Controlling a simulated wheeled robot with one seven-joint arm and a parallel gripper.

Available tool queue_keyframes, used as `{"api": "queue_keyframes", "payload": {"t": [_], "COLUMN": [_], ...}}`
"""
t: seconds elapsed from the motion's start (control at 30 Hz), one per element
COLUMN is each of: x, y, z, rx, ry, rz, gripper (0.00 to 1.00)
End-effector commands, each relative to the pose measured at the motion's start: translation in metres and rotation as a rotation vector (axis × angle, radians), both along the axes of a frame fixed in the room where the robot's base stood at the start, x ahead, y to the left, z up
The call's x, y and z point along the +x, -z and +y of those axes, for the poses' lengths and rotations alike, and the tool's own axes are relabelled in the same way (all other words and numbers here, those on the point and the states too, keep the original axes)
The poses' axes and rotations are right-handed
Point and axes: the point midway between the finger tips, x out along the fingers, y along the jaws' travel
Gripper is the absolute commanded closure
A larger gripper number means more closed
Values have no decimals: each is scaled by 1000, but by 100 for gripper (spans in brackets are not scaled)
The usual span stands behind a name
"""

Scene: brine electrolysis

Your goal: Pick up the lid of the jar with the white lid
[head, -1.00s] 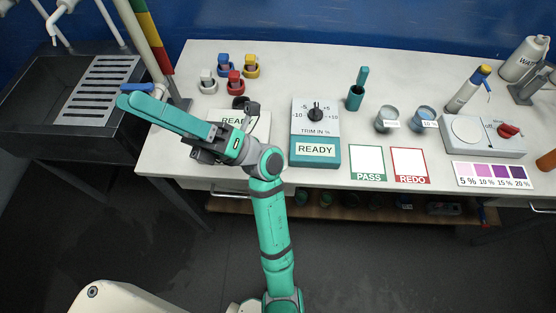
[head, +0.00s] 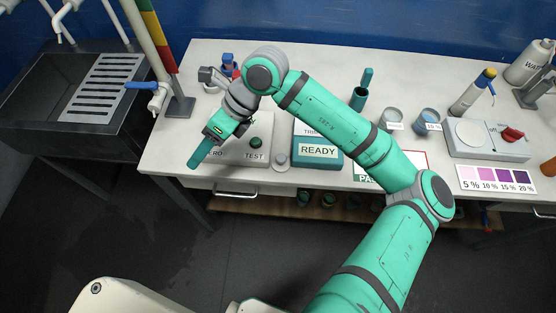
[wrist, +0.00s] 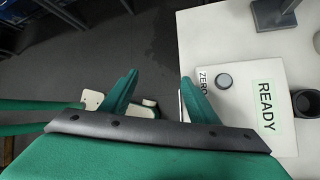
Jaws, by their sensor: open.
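The jar with the white lid cannot be clearly made out now in the head view; my arm covers most of the small-jar group at the back left of the table, where a blue-lidded jar (head: 229,62) still shows. My gripper (head: 201,151) is over the table's front left part, in front of that group and pointing toward the front edge. In the wrist view my gripper (wrist: 157,92) has its two teal fingers apart with nothing between them. The wrist view shows no jar with a white lid.
A white panel with ZERO and TEST marks (head: 225,152) lies below my gripper. A READY box (head: 318,151) stands to its right. A dark cup (wrist: 306,103) shows in the wrist view.

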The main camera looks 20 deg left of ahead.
Motion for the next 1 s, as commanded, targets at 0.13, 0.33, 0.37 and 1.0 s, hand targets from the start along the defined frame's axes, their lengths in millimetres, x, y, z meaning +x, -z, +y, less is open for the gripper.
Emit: {"api": "queue_keyframes", "payload": {"t": [0.13,0.33,0.37,1.0], "x": [49,98,103,119], "y": [22,29,29,82], "z": [-52,-113,-119,-144], "rx": [-229,-458,-481,-562], "ry": [36,80,85,101], "rz": [-161,-308,-322,-369], "gripper": [45,45,45,45]}}
